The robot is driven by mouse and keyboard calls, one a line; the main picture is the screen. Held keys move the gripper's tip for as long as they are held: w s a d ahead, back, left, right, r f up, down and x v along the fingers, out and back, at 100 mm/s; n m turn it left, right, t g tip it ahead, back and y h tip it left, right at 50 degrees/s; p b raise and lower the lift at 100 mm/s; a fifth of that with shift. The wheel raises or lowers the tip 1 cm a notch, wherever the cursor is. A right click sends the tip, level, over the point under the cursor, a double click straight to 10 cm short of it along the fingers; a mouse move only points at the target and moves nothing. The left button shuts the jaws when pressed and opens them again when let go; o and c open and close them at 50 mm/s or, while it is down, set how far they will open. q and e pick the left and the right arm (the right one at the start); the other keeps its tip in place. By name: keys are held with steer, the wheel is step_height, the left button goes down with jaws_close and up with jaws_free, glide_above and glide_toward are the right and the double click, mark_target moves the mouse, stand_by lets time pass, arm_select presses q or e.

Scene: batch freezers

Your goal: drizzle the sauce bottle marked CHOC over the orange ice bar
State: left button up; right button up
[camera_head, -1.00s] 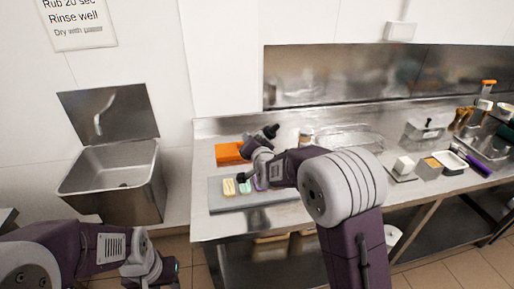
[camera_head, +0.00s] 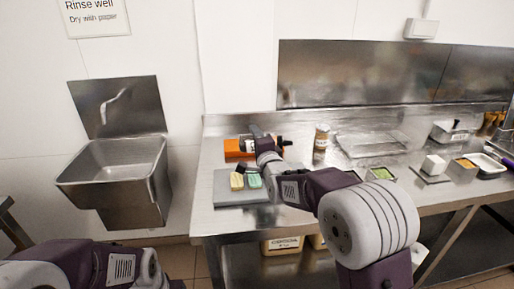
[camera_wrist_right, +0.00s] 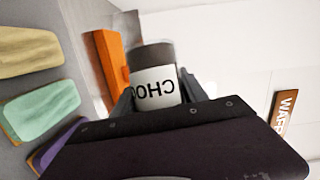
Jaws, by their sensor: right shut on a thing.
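My right gripper (camera_wrist_right: 158,100) is shut on the sauce bottle (camera_wrist_right: 155,88), a dark bottle with a white label reading CHO, its last letter cut off. In the head view my right gripper (camera_head: 268,142) is over the back of the counter, beyond the ice bars; the bottle's tilt is unclear there. A pale yellow-orange ice bar (camera_head: 237,181) lies at the left on a grey slab (camera_head: 226,201), and shows in the right wrist view (camera_wrist_right: 25,52). A green bar (camera_head: 254,180) lies beside it. A purple bar (camera_wrist_right: 55,145) is partly hidden by my gripper. My left gripper is out of frame.
An orange block (camera_head: 234,152) stands behind the slab, close to my right gripper. A jar (camera_head: 321,137), a clear tray (camera_head: 372,143) and small containers stand to the right. A sink (camera_head: 115,172) is at the left. The slab's front left is bare.

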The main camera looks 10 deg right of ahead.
step_height(320, 180, down, 2)
steer(key=m+b, duration=0.1)
steer(key=b, duration=0.1)
steer(key=m+t+b, duration=0.1)
steer(key=m+b, duration=0.1)
steer(key=shift+a+f+m, duration=0.15)
steer(key=shift+f+m, duration=0.05)
steer(key=shift+m, duration=0.1)
steer(key=r+m+b, duration=0.1)
steer(key=d+r+m+t+b, duration=0.1)
steer(key=r+m+b, duration=0.1)
steer(key=d+r+m+t+h+b, duration=0.1)
steer(key=m, duration=0.1)
steer(key=shift+s+r+b, duration=0.2)
steer(key=shift+b, duration=0.2)
steer(key=shift+d+r+m+t, duration=0.25)
steer(key=shift+r+m+t, duration=0.05)
steer(key=shift+r+m, duration=0.2)
steer(key=shift+f+b, duration=0.1)
steer(key=shift+b, duration=0.2)
steer(key=shift+s, duration=0.1)
